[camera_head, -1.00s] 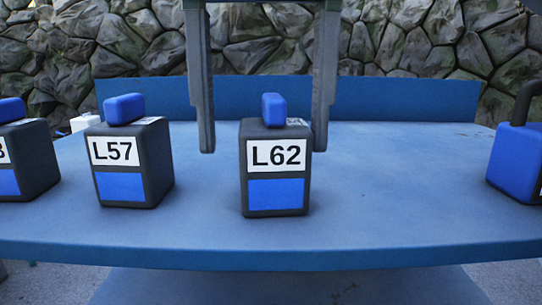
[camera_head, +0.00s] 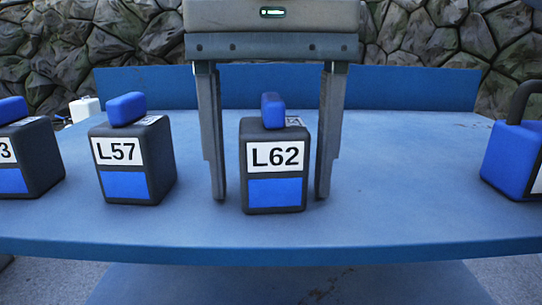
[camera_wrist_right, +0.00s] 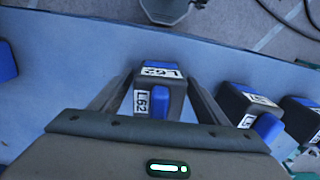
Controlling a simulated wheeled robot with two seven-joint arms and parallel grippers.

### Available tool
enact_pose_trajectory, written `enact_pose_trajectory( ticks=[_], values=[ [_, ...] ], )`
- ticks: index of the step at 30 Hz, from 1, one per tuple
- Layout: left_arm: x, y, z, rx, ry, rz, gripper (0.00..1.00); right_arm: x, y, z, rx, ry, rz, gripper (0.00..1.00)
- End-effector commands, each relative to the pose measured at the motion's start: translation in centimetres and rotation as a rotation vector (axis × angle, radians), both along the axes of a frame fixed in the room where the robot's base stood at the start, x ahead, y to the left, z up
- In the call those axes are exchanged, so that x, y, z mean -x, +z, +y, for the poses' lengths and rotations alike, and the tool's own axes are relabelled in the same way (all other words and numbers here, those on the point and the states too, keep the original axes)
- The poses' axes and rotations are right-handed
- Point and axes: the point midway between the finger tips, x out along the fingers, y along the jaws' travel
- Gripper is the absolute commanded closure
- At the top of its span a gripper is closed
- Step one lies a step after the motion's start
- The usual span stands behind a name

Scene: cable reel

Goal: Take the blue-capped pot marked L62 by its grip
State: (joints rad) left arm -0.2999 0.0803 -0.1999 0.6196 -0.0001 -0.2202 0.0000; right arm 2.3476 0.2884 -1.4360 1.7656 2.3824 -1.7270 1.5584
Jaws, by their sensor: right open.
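The pot marked L62 (camera_head: 274,165) stands upright on the blue table, dark with a blue front panel and a blue cap (camera_head: 273,110) that forms its grip. My right gripper (camera_head: 270,190) is open, one finger on each side of the pot, with gaps to both sides in the head view. Its fingertips reach down to near the pot's lower part. The right wrist view also shows the L62 pot (camera_wrist_right: 160,88) between the open fingers (camera_wrist_right: 160,95). My left gripper is not in view.
The blue table (camera_head: 400,200) has free room to the right of L62. A similar pot marked L57 (camera_head: 125,165) stands to the left, and another (camera_head: 30,160) is at the far left edge. A blue container with a dark handle (camera_head: 512,155) stands at the right edge. A stone wall is behind.

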Motion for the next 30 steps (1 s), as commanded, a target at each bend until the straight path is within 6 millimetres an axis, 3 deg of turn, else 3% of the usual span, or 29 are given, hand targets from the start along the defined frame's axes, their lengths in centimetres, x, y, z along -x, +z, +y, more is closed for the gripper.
enact_pose_trajectory(
  ticks=[2,6,8,20,30],
  values=[
    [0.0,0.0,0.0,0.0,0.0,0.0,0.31,0.0,0.0,0.0,0.0,0.0,0.0,0.36],
    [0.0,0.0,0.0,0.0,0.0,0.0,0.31,0.0,0.0,0.0,0.0,0.0,0.0,0.7],
    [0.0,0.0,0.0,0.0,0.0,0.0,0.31,0.0,0.0,0.0,0.0,0.0,0.0,0.81],
    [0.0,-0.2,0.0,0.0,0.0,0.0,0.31,0.0,0.3,0.0,-0.001,0.0,-0.001,0.81],
    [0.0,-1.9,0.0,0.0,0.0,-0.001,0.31,0.0,3.2,0.1,-0.002,-0.001,-0.001,0.81]
  ],
)
